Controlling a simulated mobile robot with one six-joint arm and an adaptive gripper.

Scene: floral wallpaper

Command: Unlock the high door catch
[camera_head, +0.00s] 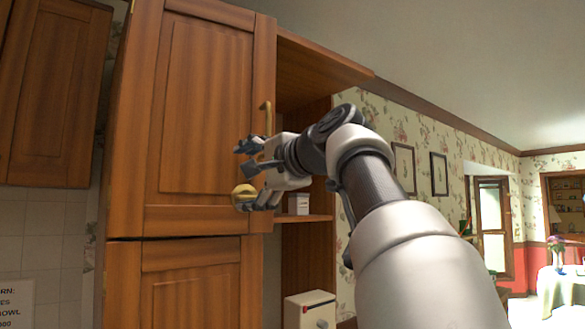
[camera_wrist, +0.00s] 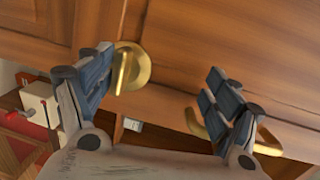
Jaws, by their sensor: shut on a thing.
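The high door catch is a round brass disc with a raised thumb-turn. It sits low on the tall wooden cupboard door (camera_head: 205,105), near its right edge. In the head view the catch (camera_head: 244,194) shows by my gripper's lower finger. In the wrist view the catch (camera_wrist: 137,68) lies at the left finger, its turn beside that finger's pads. The exact contact is partly hidden. The door looks closed.
A brass pull handle (camera_head: 266,116) stands above the catch; in the wrist view the handle (camera_wrist: 212,125) passes close by the right finger. A lower cupboard door (camera_head: 190,285) is below. Open shelves to the right hold a small white box (camera_head: 298,204) and a white appliance (camera_head: 310,310).

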